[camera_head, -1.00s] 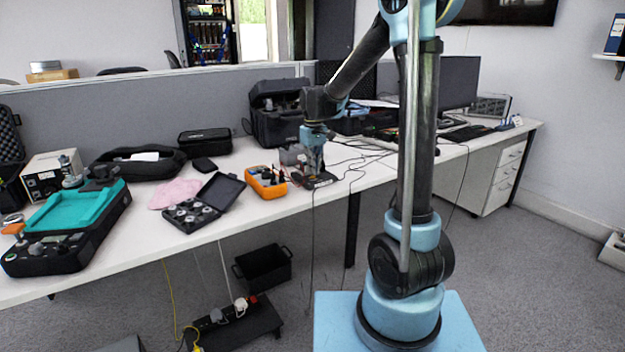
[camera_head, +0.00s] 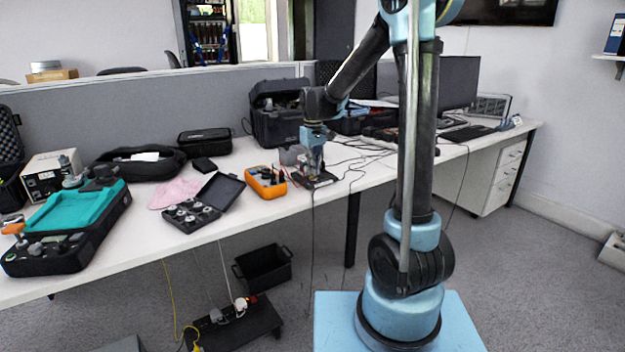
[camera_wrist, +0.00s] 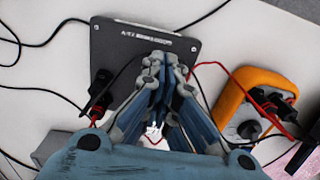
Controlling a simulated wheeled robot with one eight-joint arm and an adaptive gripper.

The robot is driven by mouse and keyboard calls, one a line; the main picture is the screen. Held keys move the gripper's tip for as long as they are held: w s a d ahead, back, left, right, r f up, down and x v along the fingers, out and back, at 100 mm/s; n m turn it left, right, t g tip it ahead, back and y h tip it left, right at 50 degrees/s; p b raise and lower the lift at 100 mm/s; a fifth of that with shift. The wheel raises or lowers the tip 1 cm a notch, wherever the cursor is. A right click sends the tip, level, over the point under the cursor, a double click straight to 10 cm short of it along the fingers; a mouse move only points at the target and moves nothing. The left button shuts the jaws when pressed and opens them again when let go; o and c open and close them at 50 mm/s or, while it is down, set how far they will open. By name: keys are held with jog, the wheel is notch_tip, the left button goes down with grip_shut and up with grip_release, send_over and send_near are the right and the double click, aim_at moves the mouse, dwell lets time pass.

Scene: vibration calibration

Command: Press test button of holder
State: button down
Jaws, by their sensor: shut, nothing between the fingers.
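The holder is a dark flat plate with pale lettering (camera_wrist: 130,38) in the wrist view, lying on the white table with cables and plugs beside it. In the head view the holder (camera_head: 326,180) shows as a dark base under my arm's end. My gripper (camera_wrist: 158,62) is shut and empty, with its fingertips over the near part of the plate. In the head view my gripper (camera_head: 315,165) points down at the holder. The test button is not visible; my fingers may cover it. I cannot tell whether the fingertips touch the plate.
An orange multimeter (camera_head: 267,182) stands next to the holder, with red and black leads around it. An open black case of weights (camera_head: 190,215) and a pink cloth (camera_head: 175,193) lie further left. A large black case (camera_head: 275,115) stands behind. Loose black cables cross the table.

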aim_at(315, 177)
jog(key=shift+f, duration=0.85)
dwell(0.7)
jog(key=shift+r, duration=3.5)
jog(key=shift+s+d, duration=0.2)
jog(key=shift+d, duration=0.1)
jog(key=s+d+m+t, duration=0.1)
jog(key=s+d+m, duration=0.2)
jog(key=s+d, duration=1.25)
jog(key=s+d+f+m, duration=0.1)
jog(key=s+f, duration=0.3)
jog(key=s, duration=0.4)
jog(key=s+d+f+m+t, duration=0.1)
jog(key=s+d+f+m, duration=0.1)
jog(key=s+d+f, duration=0.2)
jog(key=s+f, duration=0.1)
jog(key=s, duration=0.2)
jog(key=shift+s+f+m, duration=0.25)
jog(key=shift+s+m, duration=0.05)
jog(key=shift+s, duration=0.05)
